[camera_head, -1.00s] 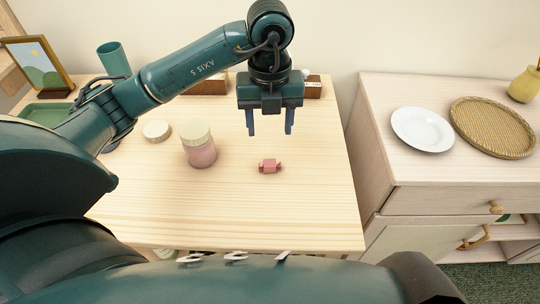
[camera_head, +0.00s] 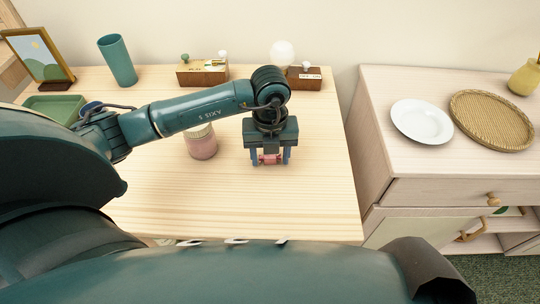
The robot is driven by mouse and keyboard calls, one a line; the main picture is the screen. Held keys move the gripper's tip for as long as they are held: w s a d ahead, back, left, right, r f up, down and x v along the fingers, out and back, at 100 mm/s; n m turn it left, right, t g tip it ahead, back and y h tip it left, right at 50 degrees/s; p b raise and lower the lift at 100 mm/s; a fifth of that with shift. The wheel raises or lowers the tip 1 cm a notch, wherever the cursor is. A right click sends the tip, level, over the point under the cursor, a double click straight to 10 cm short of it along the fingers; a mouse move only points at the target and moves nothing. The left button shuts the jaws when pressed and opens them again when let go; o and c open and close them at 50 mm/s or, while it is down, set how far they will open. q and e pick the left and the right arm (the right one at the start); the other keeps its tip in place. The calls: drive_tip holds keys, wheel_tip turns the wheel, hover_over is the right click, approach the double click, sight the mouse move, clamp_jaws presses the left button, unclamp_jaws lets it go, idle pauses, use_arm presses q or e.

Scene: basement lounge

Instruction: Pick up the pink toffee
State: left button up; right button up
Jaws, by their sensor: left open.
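The pink toffee (camera_head: 270,159) is on the light wooden table (camera_head: 300,205). My left gripper (camera_head: 271,161) points down over it, with one finger on each side of the toffee. The fingers are open, and I cannot tell whether they touch it. The gripper body hides part of the toffee's top. My right gripper is not in view.
A pink jar (camera_head: 202,146) stands just left of the gripper, partly behind my arm. Wooden boxes (camera_head: 203,77) and a teal cup (camera_head: 118,62) stand at the back. A cabinet with a white plate (camera_head: 421,121) is at the right. The table's front is clear.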

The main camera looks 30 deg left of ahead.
use_arm(q)
drive_tip(key=shift+c, duration=0.3)
drive_tip(key=c, duration=1)
